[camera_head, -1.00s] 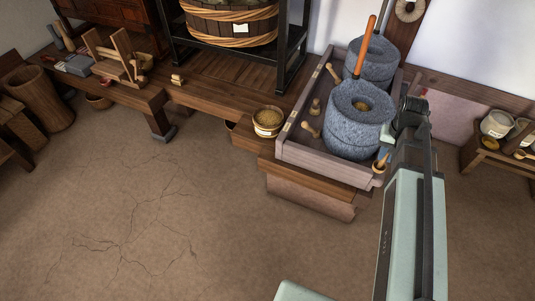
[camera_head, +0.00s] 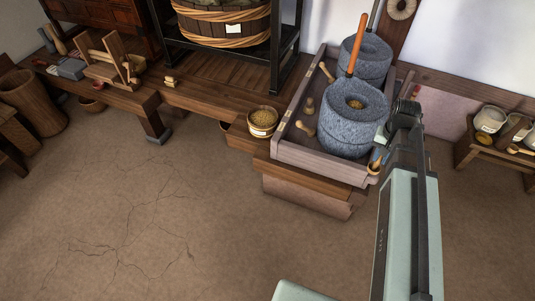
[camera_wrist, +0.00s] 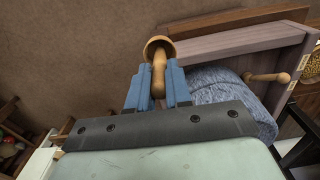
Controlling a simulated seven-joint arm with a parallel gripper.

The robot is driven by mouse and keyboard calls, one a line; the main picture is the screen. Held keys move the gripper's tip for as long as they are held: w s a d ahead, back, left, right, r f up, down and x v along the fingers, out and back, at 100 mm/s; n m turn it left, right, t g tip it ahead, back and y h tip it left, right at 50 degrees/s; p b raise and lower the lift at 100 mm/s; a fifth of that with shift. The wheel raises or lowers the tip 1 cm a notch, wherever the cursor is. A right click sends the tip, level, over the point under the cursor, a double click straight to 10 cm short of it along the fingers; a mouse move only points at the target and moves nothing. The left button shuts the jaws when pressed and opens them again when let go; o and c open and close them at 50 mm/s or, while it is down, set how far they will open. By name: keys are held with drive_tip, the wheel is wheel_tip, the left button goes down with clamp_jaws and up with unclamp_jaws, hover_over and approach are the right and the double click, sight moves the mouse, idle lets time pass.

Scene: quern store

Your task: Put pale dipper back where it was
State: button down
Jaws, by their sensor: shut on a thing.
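The pale dipper (camera_wrist: 158,78), with a light wooden handle and a round cup, is held between the blue fingers of my gripper (camera_wrist: 158,88) in the wrist view. My gripper is shut on its handle, with the cup beyond the fingertips. In the head view my gripper (camera_head: 380,153) is at the front right corner of the wooden tray (camera_head: 316,166), beside the grey stone quern (camera_head: 348,135). The dipper's cup (camera_head: 374,168) shows just below the fingers, close to the tray's edge; I cannot tell whether they touch.
Small wooden tools (camera_head: 305,128) lie in the tray left of the quern. An orange stick (camera_head: 357,45) stands up from the quern. A basket of grain (camera_head: 262,122) is left of the tray. A low bench (camera_head: 477,153) with jars is at right. The floor in front is clear.

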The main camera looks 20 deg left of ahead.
drive_tip(key=w+a+f+m, duration=0.1)
drive_tip(key=w+a+f, duration=0.25)
drive_tip(key=a, duration=1.15)
drive_tip(key=w+a+f+m, duration=0.25)
drive_tip(key=a+f, duration=0.25)
drive_tip(key=a, duration=1.1)
drive_tip(key=w+a+f+m, duration=0.1)
drive_tip(key=w+a+f, duration=0.25)
drive_tip(key=a, duration=1.15)
drive_tip(key=shift+w+a+f, duration=0.25)
drive_tip(key=shift+a+f, duration=0.05)
drive_tip(key=shift+f, duration=2.3)
drive_tip(key=shift+w+a+f, duration=0.3)
drive_tip(key=shift+a+f, duration=0.05)
drive_tip(key=shift+f, duration=2.3)
drive_tip(key=shift+w+a+f, duration=0.25)
drive_tip(key=shift+a+f, duration=0.05)
drive_tip(key=shift+f, duration=2.3)
drive_tip(key=shift+f, duration=0.2)
drive_tip(key=c, duration=1.1)
unclamp_jaws()
drive_tip(key=shift+o, duration=0.2)
